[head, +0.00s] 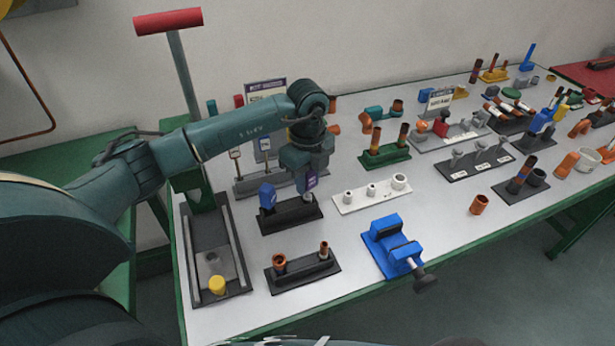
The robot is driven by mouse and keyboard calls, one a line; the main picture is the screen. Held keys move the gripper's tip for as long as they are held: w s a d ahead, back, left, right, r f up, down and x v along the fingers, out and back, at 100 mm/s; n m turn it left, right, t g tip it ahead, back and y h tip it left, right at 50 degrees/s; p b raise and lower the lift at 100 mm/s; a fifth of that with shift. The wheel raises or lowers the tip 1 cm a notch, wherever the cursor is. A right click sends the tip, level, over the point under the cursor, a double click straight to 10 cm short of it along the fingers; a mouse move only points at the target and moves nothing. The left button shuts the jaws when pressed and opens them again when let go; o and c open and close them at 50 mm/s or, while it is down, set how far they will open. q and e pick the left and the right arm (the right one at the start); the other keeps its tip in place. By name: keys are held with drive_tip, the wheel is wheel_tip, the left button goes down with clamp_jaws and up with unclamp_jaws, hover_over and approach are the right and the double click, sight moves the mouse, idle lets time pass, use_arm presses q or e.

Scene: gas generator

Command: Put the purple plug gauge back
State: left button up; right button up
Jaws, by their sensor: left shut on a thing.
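The purple plug gauge (307,183) is held by my left gripper (306,171), which points down and is shut on it. The gauge is over the right part of a black stand (292,218). I cannot tell whether its lower end is in the stand or just above it. A blue gauge (267,197) stands upright in the left part of the same stand. My right gripper is not in view.
A dark rack with copper fittings (303,272) and a blue vise (395,247) are in front. A tall red-topped T-handle (168,20) rises behind my left arm.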

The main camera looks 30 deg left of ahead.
use_arm(q)
drive_tip(key=shift+f+b, duration=0.65)
drive_tip(key=shift+f, duration=0.45)
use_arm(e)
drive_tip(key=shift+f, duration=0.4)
use_arm(q)
drive_tip(key=shift+f, duration=0.1)
drive_tip(key=o, duration=0.9)
wheel_tip(320, 180, up, 12)
drive_tip(key=shift+r+b, duration=0.25)
drive_tip(key=shift+b, duration=0.2)
drive_tip(key=shift+r, duration=0.45)
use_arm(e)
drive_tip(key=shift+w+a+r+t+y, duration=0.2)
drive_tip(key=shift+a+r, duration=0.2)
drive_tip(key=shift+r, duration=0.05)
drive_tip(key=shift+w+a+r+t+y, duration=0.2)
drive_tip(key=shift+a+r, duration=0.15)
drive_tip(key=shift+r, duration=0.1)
